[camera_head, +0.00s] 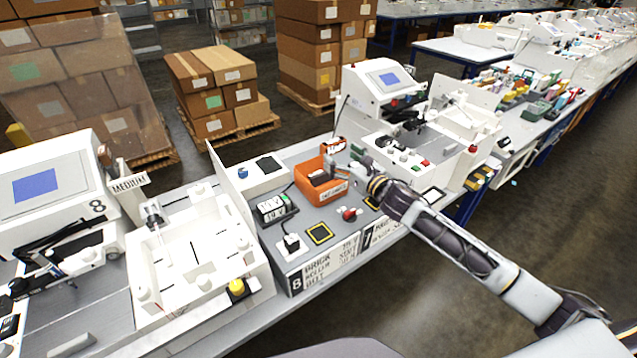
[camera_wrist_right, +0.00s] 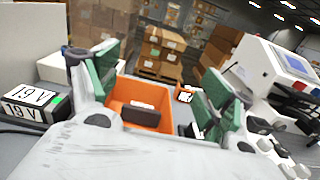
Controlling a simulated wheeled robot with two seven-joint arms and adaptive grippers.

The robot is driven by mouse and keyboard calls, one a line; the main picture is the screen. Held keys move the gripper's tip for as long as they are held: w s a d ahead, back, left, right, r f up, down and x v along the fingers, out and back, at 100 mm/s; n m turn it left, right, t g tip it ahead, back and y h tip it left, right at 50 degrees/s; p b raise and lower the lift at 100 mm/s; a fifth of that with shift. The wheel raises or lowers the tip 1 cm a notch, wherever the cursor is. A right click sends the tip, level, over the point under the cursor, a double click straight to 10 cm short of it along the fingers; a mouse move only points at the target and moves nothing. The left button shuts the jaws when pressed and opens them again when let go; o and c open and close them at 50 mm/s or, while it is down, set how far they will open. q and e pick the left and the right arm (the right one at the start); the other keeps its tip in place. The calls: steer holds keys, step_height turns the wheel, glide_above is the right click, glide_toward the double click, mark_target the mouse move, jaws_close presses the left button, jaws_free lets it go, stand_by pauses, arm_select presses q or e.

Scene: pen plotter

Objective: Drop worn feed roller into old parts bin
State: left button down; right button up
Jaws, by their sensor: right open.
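The orange bin (camera_head: 325,198) stands on the grey bench top in the head view, with a label on its front. It also shows in the right wrist view (camera_wrist_right: 168,128), between and beyond my fingers. A dark, brownish block-like part (camera_wrist_right: 141,113), which may be the worn feed roller, is inside the bin, apart from the fingers. My right gripper (camera_head: 345,174) is at the bin's right side in the head view. In the wrist view its green-padded fingers (camera_wrist_right: 155,95) are spread wide with nothing between them. My left gripper is out of view.
A black box with a number display (camera_head: 275,207) stands left of the bin. A red part (camera_head: 349,214) and a yellow-edged square (camera_head: 319,234) are in front. White plotter machines (camera_head: 200,255) flank this bench section on both sides.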

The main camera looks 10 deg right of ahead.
steer(key=shift+v, duration=2.15)
steer(key=shift+s, duration=0.1)
